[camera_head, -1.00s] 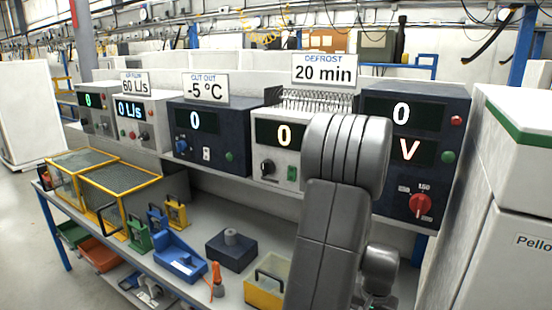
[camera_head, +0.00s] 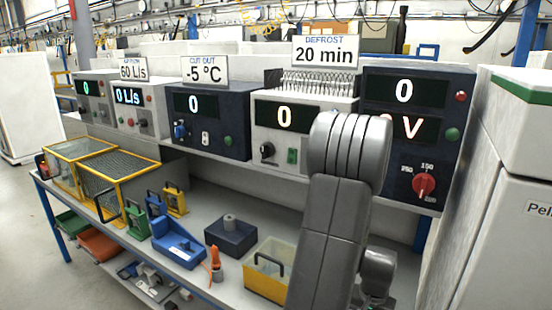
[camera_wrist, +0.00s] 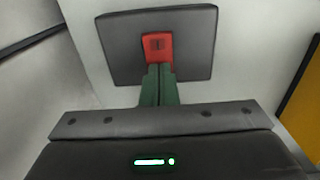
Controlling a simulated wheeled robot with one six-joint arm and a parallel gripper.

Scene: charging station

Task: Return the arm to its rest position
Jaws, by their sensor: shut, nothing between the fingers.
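My grey arm (camera_head: 335,225) stands folded in the right half of the head view, in front of the bench and instruments. My gripper is not clearly visible there. In the wrist view my gripper (camera_wrist: 159,70) has green fingers pressed together with nothing between them. Its tips point at a small red block (camera_wrist: 157,46) on a dark square plate (camera_wrist: 115,45). I cannot tell whether the tips touch the red block or only overlap it in the picture.
A navy meter (camera_head: 395,180) with a red dial stands right behind my arm. A white cabinet (camera_head: 500,190) is close on the right. The bench (camera_head: 205,200) carries a yellow box (camera_head: 265,275), a dark block (camera_head: 230,238) and a blue holder (camera_head: 178,250).

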